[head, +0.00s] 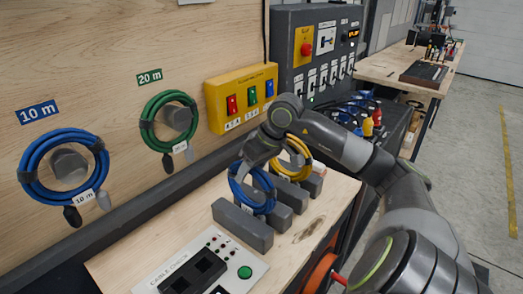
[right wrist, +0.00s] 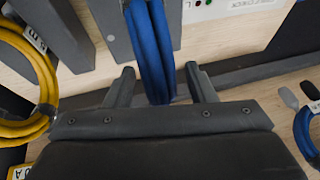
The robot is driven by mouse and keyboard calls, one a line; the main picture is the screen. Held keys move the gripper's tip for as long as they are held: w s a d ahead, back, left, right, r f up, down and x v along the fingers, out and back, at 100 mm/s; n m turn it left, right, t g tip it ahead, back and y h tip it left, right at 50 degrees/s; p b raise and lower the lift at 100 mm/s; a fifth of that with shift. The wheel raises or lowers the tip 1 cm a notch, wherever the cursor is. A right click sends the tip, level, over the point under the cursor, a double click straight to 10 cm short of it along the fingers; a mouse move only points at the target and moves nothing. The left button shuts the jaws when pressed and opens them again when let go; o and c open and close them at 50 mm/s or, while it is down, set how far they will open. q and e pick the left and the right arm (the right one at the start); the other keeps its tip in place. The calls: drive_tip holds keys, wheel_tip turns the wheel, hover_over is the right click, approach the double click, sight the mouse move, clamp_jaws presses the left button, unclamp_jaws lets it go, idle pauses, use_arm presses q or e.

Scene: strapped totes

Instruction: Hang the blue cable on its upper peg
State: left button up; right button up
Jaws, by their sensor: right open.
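A blue cable coil (head: 264,208) stands upright among grey rack blocks on the bench. It also shows in the right wrist view (right wrist: 152,40). My right gripper (head: 250,170) is over this coil. In the right wrist view its two fingers (right wrist: 160,76) are apart, one on each side of the blue strands; I cannot tell whether they touch. Another blue coil (head: 32,168) with a white tag hangs around a grey peg (head: 69,168) on the wooden wall, under the blue "10 m" label (head: 37,112). My left gripper is not in view.
A green coil (head: 146,122) hangs around a peg under the "20 m" label. A yellow coil (head: 302,151) stands in the rack (head: 243,226) behind the blue one. A yellow switch box (head: 214,106) is on the wall. A cable-check panel (head: 240,257) lies at the bench front.

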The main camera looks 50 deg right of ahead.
drive_tip(key=shift+r+p, duration=0.15)
drive_tip(key=shift+p, duration=0.25)
drive_tip(key=shift+r+p, duration=0.1)
drive_tip(key=shift+p, duration=0.35)
drive_tip(key=b+v, duration=0.1)
drive_tip(key=v, duration=0.1)
drive_tip(key=b+v, duration=0.2)
drive_tip(key=shift+s+d, duration=0.1)
drive_tip(key=shift+s, duration=0.2)
drive_tip(key=b+v, duration=0.5)
drive_tip(key=v, duration=0.7)
drive_tip(key=shift+r+b, duration=0.3)
drive_tip(key=shift+r, duration=0.05)
drive_tip(key=shift+s, duration=0.1)
